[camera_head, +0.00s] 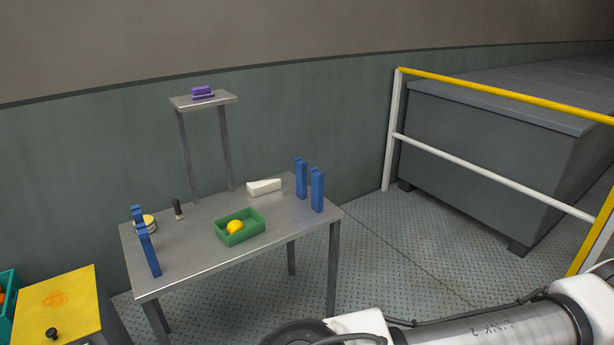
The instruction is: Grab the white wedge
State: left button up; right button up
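The white wedge (264,187) lies on the grey metal table (190,262), near its back edge and to the right of the middle. It stands clear of the things around it, and no gripper is near it. Part of one of my arms crosses the lower right corner of the view. Neither gripper's fingers can be seen in the picture.
A green tray (222,238) with a yellow fruit (235,227) stands in front of the wedge. Blue posts (317,190) rise at both table ends. A raised shelf (225,99) holds a purple object (202,91). A yellow-topped railing (480,88) stands right.

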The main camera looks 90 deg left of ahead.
aim_at(257, 189)
jog(key=u, duration=3.1)
